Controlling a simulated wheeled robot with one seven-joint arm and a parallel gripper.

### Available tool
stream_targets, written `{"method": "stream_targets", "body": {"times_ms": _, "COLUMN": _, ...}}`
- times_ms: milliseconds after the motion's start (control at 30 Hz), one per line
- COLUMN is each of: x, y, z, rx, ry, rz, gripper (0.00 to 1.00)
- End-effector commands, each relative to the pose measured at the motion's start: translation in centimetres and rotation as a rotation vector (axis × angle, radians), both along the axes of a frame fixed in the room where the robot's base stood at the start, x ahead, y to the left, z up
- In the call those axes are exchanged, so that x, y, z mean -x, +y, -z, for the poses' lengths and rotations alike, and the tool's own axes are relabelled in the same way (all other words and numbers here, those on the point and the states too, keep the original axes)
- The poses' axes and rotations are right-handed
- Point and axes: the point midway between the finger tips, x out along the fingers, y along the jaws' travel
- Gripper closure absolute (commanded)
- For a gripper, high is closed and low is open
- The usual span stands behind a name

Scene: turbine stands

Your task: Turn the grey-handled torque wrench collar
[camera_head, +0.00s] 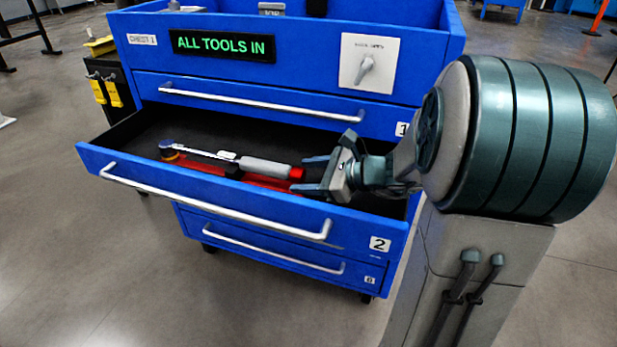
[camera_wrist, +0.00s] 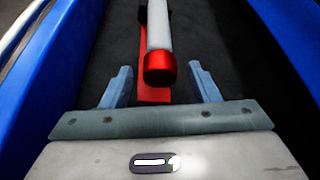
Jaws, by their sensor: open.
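The torque wrench (camera_head: 260,167) lies in the open drawer marked 2, on a red strip (camera_head: 235,179). It has a grey handle, a red collar (camera_head: 296,173) at the right end, and a ratchet head at the left. My gripper (camera_head: 308,174) is inside the drawer at the collar end, its fingers spread and pointing left. In the wrist view, the red collar (camera_wrist: 160,68) and grey handle (camera_wrist: 158,28) lie ahead, centred between the open fingers (camera_wrist: 163,86). I cannot tell whether the fingertips reach past the collar's end. No finger touches it visibly.
The blue tool chest (camera_head: 150,62) has a sign (camera_head: 222,46) reading "ALL TOOLS IN" and a switch panel (camera_head: 368,63). The drawer's front wall (camera_head: 240,205) stands close to my gripper. The drawer floor around the wrench is mostly clear.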

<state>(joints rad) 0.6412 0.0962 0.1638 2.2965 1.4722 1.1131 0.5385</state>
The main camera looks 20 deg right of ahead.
Motion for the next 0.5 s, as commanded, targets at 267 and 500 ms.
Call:
{"method": "stream_targets", "body": {"times_ms": 267, "x": 0.01, "y": 0.0, "z": -0.02, "rx": 0.0, "ry": 0.0, "rz": 0.0, "gripper": 0.67}}
{"method": "stream_targets", "body": {"times_ms": 500, "x": 0.01, "y": 0.0, "z": 0.05, "rx": 0.003, "ry": -0.004, "rz": 0.0, "gripper": 0.9}}
